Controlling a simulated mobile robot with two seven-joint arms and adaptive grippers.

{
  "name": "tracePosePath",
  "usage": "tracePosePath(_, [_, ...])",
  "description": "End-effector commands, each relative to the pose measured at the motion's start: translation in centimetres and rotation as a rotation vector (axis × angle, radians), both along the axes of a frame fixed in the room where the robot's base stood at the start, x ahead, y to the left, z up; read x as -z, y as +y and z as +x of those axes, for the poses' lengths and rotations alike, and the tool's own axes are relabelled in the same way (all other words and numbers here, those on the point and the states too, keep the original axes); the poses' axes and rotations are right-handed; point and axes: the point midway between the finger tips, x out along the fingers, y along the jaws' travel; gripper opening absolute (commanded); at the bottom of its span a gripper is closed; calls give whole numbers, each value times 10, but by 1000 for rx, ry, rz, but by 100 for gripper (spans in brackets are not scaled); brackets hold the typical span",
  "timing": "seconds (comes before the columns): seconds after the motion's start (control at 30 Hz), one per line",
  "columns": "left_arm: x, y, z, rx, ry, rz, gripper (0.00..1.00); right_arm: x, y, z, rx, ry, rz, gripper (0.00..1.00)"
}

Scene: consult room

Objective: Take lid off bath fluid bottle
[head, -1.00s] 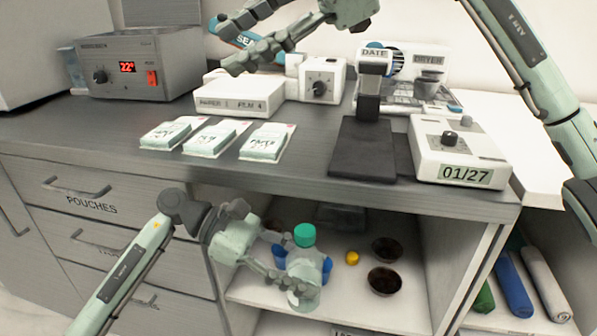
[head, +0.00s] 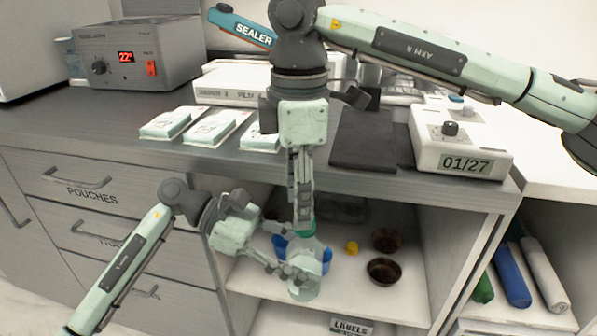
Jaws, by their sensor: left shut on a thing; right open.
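The bath fluid bottle (head: 306,290) is pale and translucent. It stands out in front of the open shelf in the head view, with its teal lid (head: 307,232) on top. My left gripper (head: 292,274) is shut on the bottle's body from the left. My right gripper (head: 302,220) points straight down just above the lid, its fingers open and narrow in this view. Its fingers hide part of the lid, and whether they touch it I cannot tell.
A yellow ball-like thing (head: 352,248) and two dark bowls (head: 384,272) sit on the shelf (head: 345,290). The countertop edge (head: 400,184) runs close behind my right gripper. White packets (head: 218,128) lie on the counter.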

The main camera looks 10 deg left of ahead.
Motion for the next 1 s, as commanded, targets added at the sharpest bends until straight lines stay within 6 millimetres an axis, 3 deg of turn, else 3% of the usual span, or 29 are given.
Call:
tracePosePath(0.2, [-1,0,0,0,-1,-1,0,21,0,0,1,0,1,43])
tracePosePath(0.53, [-1,0,0,0,-1,-1,0,25,0,0,0,0,1,43])
tracePosePath(0.87, [-1,-1,-1,4,-1,-1,0,25,0,1,1,-2,3,2])
tracePosePath(1.0, [-1,-1,-2,6,-2,-2,0,24,0,2,1,-4,3,0])
